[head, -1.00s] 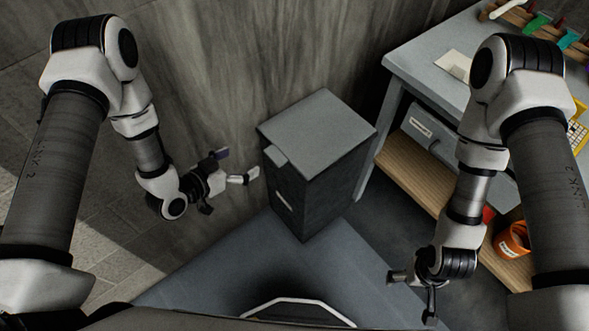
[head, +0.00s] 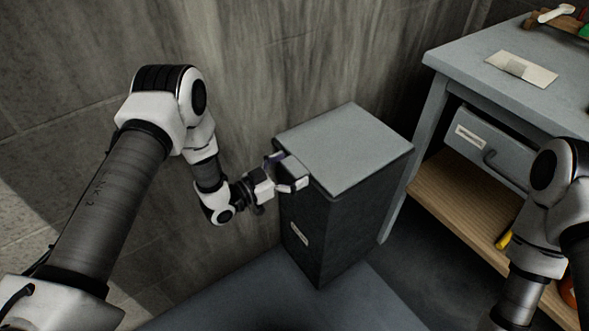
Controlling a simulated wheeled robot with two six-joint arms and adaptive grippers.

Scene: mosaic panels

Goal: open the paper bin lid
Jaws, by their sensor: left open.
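The paper bin (head: 322,229) is a dark, tall box with a small pale label on its front. Its flat grey lid (head: 345,148) lies shut on top. A small tab sticks out from the lid's front left edge, partly hidden by my left gripper. My left gripper (head: 287,174) is at this tab, its fingers open and spread around or beside it; I cannot tell whether they touch it. My right arm shows at the right edge, but its gripper is out of the picture.
A grey workbench (head: 464,75) with a labelled drawer (head: 486,142) and a wooden lower shelf (head: 452,198) stands right of the bin. A grey wall (head: 240,70) is close behind and left of the bin. The floor in front is clear.

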